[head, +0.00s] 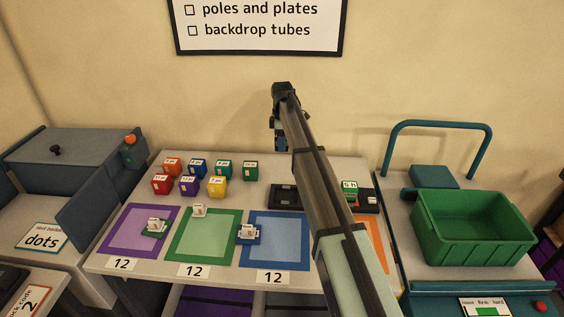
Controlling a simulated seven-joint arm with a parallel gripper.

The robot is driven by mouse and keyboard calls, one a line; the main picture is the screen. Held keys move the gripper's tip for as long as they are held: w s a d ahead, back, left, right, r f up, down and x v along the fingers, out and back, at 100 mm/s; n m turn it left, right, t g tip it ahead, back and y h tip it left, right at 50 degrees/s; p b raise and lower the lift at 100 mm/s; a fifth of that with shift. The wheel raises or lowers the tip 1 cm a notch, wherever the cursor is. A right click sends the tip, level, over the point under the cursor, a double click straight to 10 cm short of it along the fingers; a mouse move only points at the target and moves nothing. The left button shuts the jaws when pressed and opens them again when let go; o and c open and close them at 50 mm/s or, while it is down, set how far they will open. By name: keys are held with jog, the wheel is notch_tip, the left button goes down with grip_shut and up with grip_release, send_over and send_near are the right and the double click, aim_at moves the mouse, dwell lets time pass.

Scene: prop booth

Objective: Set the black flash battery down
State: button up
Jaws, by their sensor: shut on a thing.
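My gripper (280,143) is at the far end of my arm, above the back part of the white table (330,168), pointing down. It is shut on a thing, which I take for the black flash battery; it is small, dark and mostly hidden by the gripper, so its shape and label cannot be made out. It looks raised above the table, though the gap is hard to judge. A black holder (283,196) lies on the table to the left of my arm. A green block marked "5 h" (350,188) sits right of the arm by more black parts.
Several coloured labelled blocks (196,168) stand at the back left. Purple (118,241), green (183,249), blue (274,256) and orange (375,234) mats line the front, small items on some. A green bin (473,243) stands right. My arm hides part of the table.

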aim_at(282, 166)
jog(key=shift+f, duration=4.1)
jog(key=shift+f, duration=0.15)
jog(key=o, duration=1.3)
notch_tip(282, 166, up, 12)
jog(key=shift+r, duration=0.15)
